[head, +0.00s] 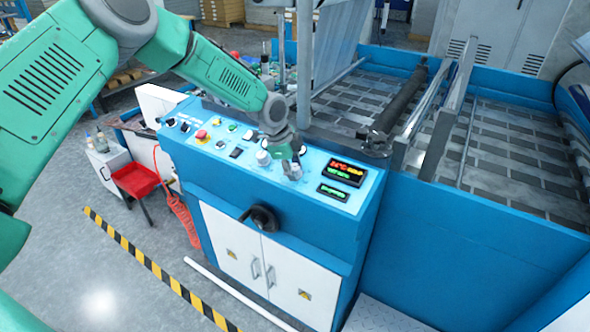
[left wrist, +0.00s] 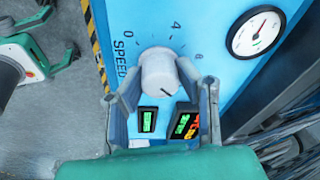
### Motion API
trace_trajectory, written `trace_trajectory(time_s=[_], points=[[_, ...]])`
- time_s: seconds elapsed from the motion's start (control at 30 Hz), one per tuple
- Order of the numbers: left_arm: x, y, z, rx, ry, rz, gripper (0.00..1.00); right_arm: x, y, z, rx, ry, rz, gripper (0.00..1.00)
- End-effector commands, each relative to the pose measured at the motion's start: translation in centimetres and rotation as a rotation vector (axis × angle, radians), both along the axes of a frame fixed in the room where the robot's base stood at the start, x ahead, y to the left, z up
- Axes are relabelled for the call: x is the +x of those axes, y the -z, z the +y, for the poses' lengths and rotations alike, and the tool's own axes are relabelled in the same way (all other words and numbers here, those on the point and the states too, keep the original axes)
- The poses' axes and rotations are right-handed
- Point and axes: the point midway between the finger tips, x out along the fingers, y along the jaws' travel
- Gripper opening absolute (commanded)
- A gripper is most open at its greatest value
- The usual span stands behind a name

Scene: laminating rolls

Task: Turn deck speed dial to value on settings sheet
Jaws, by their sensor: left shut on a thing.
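The deck speed dial (left wrist: 160,70) is a light grey round knob in the left wrist view, on a blue panel beside the word SPEED and a scale reading 0, 4 and 8. A dark mark shows low on its face; the value it points to is unclear. My left gripper (left wrist: 158,80) has one finger on each side of the dial and is shut on it. In the head view the left gripper (head: 288,162) reaches down to the console top, hiding part of the panel there. No settings sheet can be made out.
The blue console (head: 225,150) carries several buttons, a red knob (head: 201,135) and a lit display (head: 345,172). A round gauge (left wrist: 256,33) is near the dial. A black handwheel (head: 262,217) sticks out of the console front. A roller (head: 400,105) lies behind.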

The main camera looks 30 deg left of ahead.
Motion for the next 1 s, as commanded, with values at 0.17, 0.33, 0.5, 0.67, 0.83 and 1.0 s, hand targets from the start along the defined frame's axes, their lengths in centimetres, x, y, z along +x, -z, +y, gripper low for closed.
trace_trajectory(time_s=[0.17, 0.33, 0.5, 0.67, 0.83, 1.0], points=[[0.2, -0.1, 0.2, 0.003, 0.004, -0.006, 0.0, 0.0, 0.0, 0.0, 0.0, 0.0, 0.0, 0.4], [0.2, -0.1, 0.2, 0.002, 0.004, -0.006, 0.0, 0.0, 0.0, 0.0, 0.0, 0.0, 0.0, 0.4], [0.2, -0.1, 0.2, 0.002, 0.004, -0.006, 0.48, 0.0, 0.0, 0.0, 0.0, 0.0, 0.0, 0.4], [0.1, -0.1, 0.1, 0.002, 0.004, -0.004, 0.48, 0.0, 0.0, 0.0, 0.0, 0.0, 0.0, 0.4], [0.0, -0.4, 0.1, 0.002, 0.004, -0.004, 0.48, -0.3, -0.1, 0.0, 0.0, 0.0, -0.003, 0.4], [-0.5, -2.6, 0.6, 0.0, 0.003, -0.007, 0.48, -0.3, -0.1, 0.0, 0.0, 0.0, -0.003, 0.4]])
